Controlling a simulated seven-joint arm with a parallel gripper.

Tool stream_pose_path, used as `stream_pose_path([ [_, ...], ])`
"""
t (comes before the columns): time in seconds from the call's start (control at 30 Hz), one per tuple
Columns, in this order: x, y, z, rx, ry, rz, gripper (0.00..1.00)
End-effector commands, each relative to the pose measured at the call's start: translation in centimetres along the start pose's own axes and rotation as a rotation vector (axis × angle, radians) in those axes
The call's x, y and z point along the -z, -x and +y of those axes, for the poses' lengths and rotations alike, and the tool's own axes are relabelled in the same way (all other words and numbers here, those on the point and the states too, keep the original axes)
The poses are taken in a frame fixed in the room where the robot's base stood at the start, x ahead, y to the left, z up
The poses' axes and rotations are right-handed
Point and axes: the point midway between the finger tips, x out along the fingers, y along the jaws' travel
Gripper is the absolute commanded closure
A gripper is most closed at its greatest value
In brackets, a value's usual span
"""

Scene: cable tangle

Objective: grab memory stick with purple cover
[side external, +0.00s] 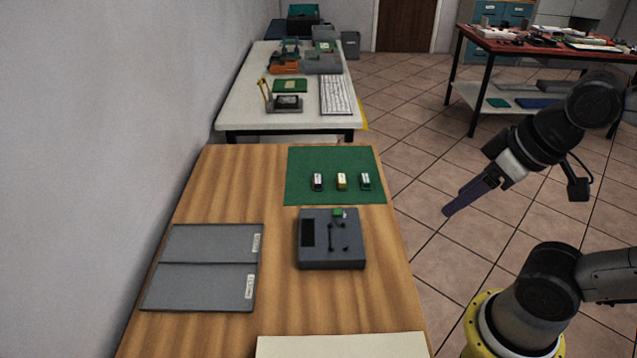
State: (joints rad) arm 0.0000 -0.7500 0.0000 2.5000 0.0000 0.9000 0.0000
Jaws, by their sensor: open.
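Three small memory sticks stand in a row on a green mat (305,160) at the far end of the wooden table. The left one (317,182) has a dark cover that may be purple; it is too small to be sure. My gripper (449,210) has purplish fingers. It is open and empty, out to the right of the table edge, apart from all the sticks. The gap between its fingers is hard to see from this side.
A dark grey device (315,258) with a small green part on top sits nearer than the mat. Grey flat panels (205,270) lie at the left. A cream board (340,346) is at the near edge. The wood between them is bare.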

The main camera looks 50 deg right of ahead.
Motion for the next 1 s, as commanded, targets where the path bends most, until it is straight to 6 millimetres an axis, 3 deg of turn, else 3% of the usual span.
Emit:
stream_pose_path([
  [0.33,0.0,0.0,0.0,0.000,0.027,0.000,0.38],
  [0.47,0.2,0.1,0.1,-0.005,0.177,0.007,0.38],
  [0.53,1.3,0.7,0.3,-0.021,0.320,0.037,0.38],
  [0.67,4.9,2.1,1.0,-0.076,0.638,0.084,0.38],
  [0.8,9.9,2.6,1.9,-0.139,0.987,0.074,0.38],
  [1.0,18.1,0.9,3.4,-0.209,1.489,-0.007,0.38],
])
